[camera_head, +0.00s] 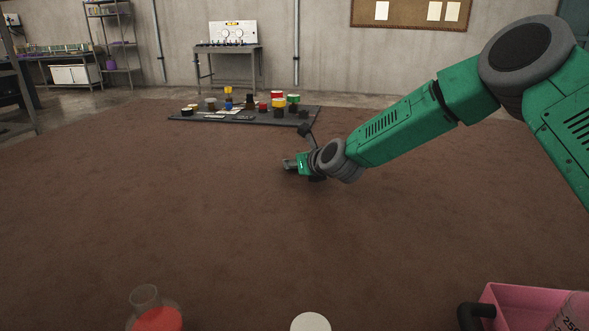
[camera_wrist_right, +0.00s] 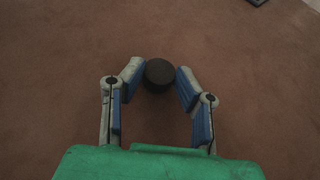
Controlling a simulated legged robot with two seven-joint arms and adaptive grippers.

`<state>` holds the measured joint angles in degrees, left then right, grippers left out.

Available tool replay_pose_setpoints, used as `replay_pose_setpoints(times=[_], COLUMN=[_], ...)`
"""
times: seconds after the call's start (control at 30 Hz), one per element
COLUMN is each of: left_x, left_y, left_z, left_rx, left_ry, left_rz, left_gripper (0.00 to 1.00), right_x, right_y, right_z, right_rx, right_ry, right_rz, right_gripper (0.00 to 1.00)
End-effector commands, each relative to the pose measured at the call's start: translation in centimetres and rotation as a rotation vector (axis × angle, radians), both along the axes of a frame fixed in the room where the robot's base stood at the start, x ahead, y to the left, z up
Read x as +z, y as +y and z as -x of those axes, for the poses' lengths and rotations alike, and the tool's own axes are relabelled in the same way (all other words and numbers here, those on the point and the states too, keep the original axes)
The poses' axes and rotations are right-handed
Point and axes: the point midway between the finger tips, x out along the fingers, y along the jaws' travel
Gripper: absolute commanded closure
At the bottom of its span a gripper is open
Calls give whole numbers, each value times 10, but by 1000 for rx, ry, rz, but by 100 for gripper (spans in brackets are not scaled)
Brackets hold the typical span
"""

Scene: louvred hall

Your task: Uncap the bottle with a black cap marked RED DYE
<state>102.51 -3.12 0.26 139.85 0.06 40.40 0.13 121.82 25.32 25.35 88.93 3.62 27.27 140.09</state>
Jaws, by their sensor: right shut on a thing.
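My right gripper (camera_head: 289,164) is out over the brown surface, in front of the dark tray. In the right wrist view its fingers (camera_wrist_right: 158,76) are shut on a black round cap (camera_wrist_right: 159,72) at their tips. I cannot see a bottle under the cap, and no RED DYE marking can be read. At the bottom left of the head view stands a clear glass flask (camera_head: 145,296) with red liquid and an uncapped neck. My left gripper is not in view.
A dark tray (camera_head: 215,119) with several small coloured and black things lies at the back. A pink crate (camera_head: 510,296) with a clear container stands at the front right. A white round thing (camera_head: 310,322) shows at the bottom edge. The middle surface is clear.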

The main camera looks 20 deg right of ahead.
Motion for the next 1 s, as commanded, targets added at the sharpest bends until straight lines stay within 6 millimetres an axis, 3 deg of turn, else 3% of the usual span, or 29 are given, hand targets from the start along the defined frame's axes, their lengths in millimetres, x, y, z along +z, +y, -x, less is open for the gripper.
replay_pose_setpoints(times=[0.23, 0.27, 0.3, 0.33, 0.73, 1.0], left_x=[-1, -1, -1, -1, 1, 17], left_y=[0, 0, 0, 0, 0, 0], left_z=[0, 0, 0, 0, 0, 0], left_rx=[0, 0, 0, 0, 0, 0], left_ry=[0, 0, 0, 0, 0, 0], left_rz=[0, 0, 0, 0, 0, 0], left_gripper=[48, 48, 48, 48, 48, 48], right_x=[-3, -3, -3, -3, 1, 22], right_y=[0, 0, 0, 1, -1, -7], right_z=[0, 0, 0, 0, 6, 51], right_rx=[0, 0, 0, 0, 0, -1], right_ry=[-1, -1, -1, -1, -1, 0], right_rz=[-1, -1, -1, 0, -1, -6], right_gripper=[98, 69, 55, 51, 51, 51])
